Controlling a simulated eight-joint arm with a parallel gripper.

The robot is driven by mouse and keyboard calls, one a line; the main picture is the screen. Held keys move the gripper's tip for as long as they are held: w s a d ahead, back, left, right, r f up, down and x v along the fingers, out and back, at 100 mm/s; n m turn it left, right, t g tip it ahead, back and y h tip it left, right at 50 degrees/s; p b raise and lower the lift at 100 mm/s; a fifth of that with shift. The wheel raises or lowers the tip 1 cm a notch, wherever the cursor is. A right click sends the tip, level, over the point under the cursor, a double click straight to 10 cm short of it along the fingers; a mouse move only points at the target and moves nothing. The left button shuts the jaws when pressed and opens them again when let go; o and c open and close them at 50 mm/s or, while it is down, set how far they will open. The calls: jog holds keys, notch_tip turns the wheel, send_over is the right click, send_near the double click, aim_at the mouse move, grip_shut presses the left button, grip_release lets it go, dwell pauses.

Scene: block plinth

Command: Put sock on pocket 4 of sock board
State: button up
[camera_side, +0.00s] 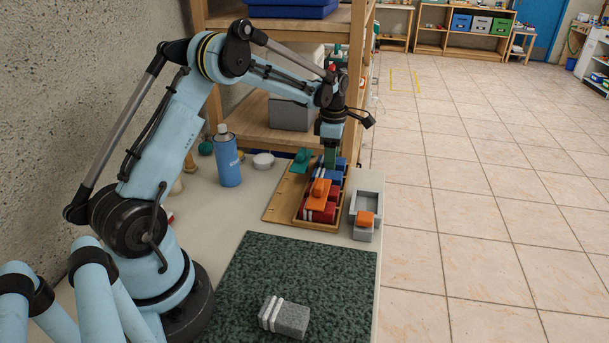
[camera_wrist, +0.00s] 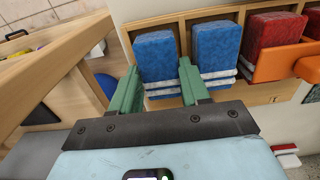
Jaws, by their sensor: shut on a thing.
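Two blue socks with white bands stand side by side in the wooden sock board, which shows its pale rim in the wrist view (camera_wrist: 185,22). My gripper (camera_side: 330,160) is down at the far end of the board in the side view. In the wrist view its green fingers (camera_wrist: 157,88) are shut on the left blue sock (camera_wrist: 155,55), near its white bands. This sock is at the end of the row, beside the other blue sock (camera_wrist: 214,48). Red socks (camera_side: 318,213) fill the near end of the board (camera_side: 278,208). No pocket numbers are legible.
An orange piece (camera_side: 320,187) lies on the red socks, and a teal piece (camera_side: 300,160) is beside the row. A grey tray (camera_side: 367,198) stands right of the board. A grey banded block (camera_side: 290,318) lies on the green mat (camera_side: 315,265). A blue can (camera_side: 228,165) stands left.

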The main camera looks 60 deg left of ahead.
jog(key=shift+f, duration=0.1)
jog(key=o, duration=0.7)
jog(key=shift+o, duration=0.2)
